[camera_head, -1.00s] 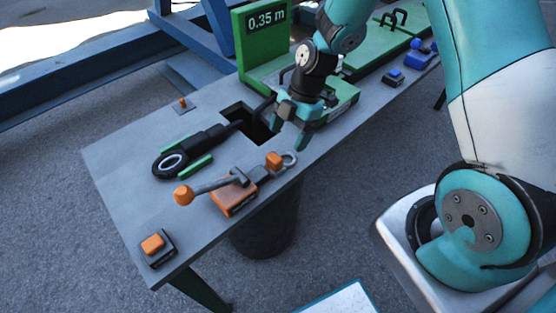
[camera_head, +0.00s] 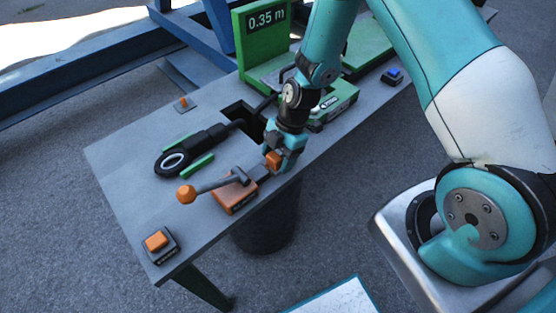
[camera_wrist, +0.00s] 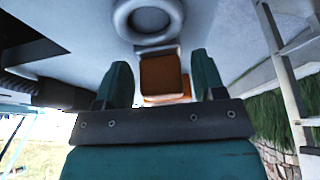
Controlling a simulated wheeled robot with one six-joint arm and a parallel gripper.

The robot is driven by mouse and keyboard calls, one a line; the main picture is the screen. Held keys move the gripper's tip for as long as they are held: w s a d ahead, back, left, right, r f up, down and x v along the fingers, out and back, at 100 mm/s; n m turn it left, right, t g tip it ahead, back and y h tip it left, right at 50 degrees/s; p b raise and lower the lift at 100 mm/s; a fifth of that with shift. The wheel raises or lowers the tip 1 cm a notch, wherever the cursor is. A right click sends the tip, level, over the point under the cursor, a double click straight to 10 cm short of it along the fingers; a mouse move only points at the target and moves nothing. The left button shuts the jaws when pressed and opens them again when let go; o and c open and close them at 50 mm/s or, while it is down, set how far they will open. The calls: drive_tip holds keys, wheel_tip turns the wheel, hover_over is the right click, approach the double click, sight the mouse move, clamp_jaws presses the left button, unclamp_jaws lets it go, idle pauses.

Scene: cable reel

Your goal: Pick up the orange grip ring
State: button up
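An orange block (camera_head: 272,160) sits at the near edge of the grey bench, beside the orange lever tool. In the wrist view the orange block (camera_wrist: 162,76) adjoins a grey ring (camera_wrist: 148,35); no ring that is itself orange shows. The grey ring is hidden behind my gripper in the head view now. My gripper (camera_head: 284,158) points down at the block. In the wrist view my gripper (camera_wrist: 162,80) is open, a finger on each side of the block, with a gap at least on the left.
The orange lever tool (camera_head: 236,197) with a ball-ended handle stands left of my gripper. A black clamp tool (camera_head: 205,145) lies behind it. An orange button (camera_head: 157,241) is at the near left corner. A square hole (camera_head: 243,113) opens in the bench.

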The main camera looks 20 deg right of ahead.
drive_tip(key=c, duration=0.8)
drive_tip(key=shift+r, duration=0.15)
wheel_tip(320, 180, up, 20)
drive_tip(key=b, duration=0.1)
